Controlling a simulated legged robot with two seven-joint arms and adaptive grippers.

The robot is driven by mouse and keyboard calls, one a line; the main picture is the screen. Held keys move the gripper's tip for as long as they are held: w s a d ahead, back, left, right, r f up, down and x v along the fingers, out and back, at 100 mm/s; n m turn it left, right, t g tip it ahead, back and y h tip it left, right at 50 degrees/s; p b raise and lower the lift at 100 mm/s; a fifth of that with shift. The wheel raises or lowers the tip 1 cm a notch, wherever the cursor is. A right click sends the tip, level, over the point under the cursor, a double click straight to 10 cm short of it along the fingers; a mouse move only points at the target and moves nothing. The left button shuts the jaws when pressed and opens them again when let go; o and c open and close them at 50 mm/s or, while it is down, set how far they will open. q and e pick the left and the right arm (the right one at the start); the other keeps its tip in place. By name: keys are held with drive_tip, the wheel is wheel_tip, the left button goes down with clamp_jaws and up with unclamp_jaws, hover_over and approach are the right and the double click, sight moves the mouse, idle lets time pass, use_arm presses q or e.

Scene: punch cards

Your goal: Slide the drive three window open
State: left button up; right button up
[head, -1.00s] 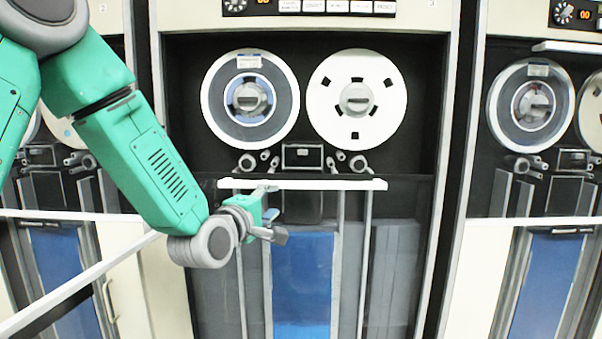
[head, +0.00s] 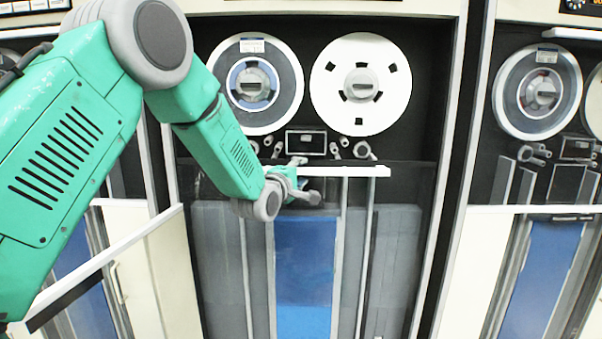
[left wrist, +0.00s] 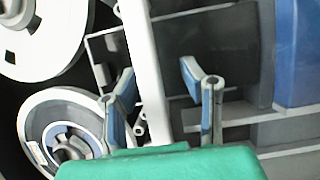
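The middle tape drive has a clear window whose top edge is a white horizontal bar (head: 350,171). The bar lies below the two reels and shows in the left wrist view (left wrist: 148,70) as a slanting white strip. My left gripper (head: 305,178) is in front of the bar, left of its middle. In the left wrist view its two fingers (left wrist: 158,85) stand apart, and the bar passes between them in the picture. I cannot tell whether either finger touches it. My left forearm hides the bar's left part. My right gripper is not in view.
A dark reel (head: 255,84) and a white reel (head: 360,83) are above the bar. A blue panel (head: 303,270) is behind the glass. Another drive with its own white bar (head: 540,209) stands at the right. A white rail (head: 110,258) slants at the lower left.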

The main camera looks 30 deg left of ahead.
use_arm(q)
drive_tip(key=shift+d+r, duration=0.25)
drive_tip(key=shift+d, duration=0.5)
drive_tip(key=shift+d+r, duration=0.1)
drive_tip(key=shift+d, duration=0.25)
drive_tip(key=c, duration=0.7)
drive_tip(key=shift+d, duration=0.15)
clamp_jaws()
drive_tip(key=shift+f, duration=0.2)
drive_tip(key=f+b, duration=0.4)
drive_tip(key=f, duration=0.1)
drive_tip(key=a+f+b, duration=0.1)
drive_tip(key=f+b, duration=0.1)
drive_tip(key=f, duration=0.1)
drive_tip(key=shift+s+f, duration=0.1)
drive_tip(key=shift+f, duration=0.1)
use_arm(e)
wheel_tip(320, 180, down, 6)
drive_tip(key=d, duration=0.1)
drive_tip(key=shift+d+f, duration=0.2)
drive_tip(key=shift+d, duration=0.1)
use_arm(q)
drive_tip(key=shift+r, duration=0.1)
